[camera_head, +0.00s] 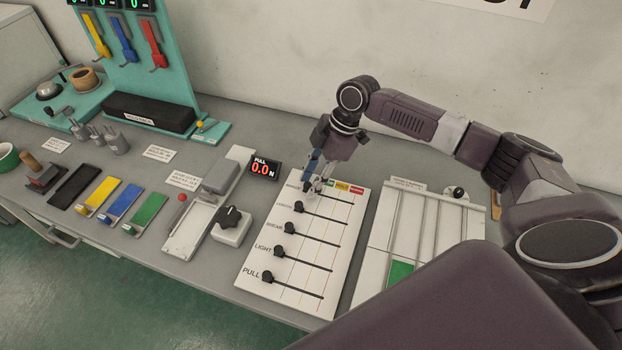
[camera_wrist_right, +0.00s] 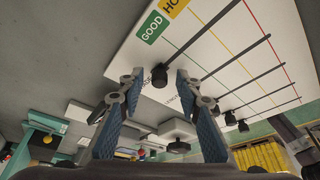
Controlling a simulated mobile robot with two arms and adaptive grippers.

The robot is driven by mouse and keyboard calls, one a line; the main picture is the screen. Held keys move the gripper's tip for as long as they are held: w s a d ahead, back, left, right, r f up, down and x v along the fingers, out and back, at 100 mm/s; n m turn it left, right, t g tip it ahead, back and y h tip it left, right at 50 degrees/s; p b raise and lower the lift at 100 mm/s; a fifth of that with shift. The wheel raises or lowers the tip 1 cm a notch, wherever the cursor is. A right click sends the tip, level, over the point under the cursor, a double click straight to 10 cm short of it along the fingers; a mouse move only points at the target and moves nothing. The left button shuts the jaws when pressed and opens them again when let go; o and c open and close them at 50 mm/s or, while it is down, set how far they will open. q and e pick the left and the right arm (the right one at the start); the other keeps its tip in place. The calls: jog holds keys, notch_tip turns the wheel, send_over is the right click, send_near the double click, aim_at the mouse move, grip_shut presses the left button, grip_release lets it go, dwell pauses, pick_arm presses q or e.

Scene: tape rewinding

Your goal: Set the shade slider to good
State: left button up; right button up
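A white slider board (camera_head: 305,240) lies on the bench with several black slider knobs in rows, the lower ones labelled LENGTH, SMEAR, LIGHT and PULL. The farthest row's label is partly covered by my right gripper (camera_head: 313,184). In the right wrist view, that row's black knob (camera_wrist_right: 160,75) sits at the left end of its slot, between my two blue fingers, with gaps on both sides. The green GOOD label (camera_wrist_right: 152,26) is on the board's edge beside the orange label (camera_wrist_right: 173,6). My right gripper is open. My left gripper is not in view.
A display reading 0.0 N (camera_head: 263,168) and a grey device with a black knob (camera_head: 231,222) stand left of the board. A slotted white panel (camera_head: 405,230) lies to its right. Colored blocks and a teal rack (camera_head: 160,60) are farther left. The wall is behind.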

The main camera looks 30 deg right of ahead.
grip_shut()
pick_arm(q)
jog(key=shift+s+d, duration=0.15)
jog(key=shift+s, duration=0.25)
pick_arm(e)
jog(key=s+d+p, duration=0.1)
jog(key=s+d, duration=0.2)
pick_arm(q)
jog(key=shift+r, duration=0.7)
pick_arm(e)
jog(key=shift+a, duration=0.1)
jog(key=shift+w, duration=0.1)
grip_release()
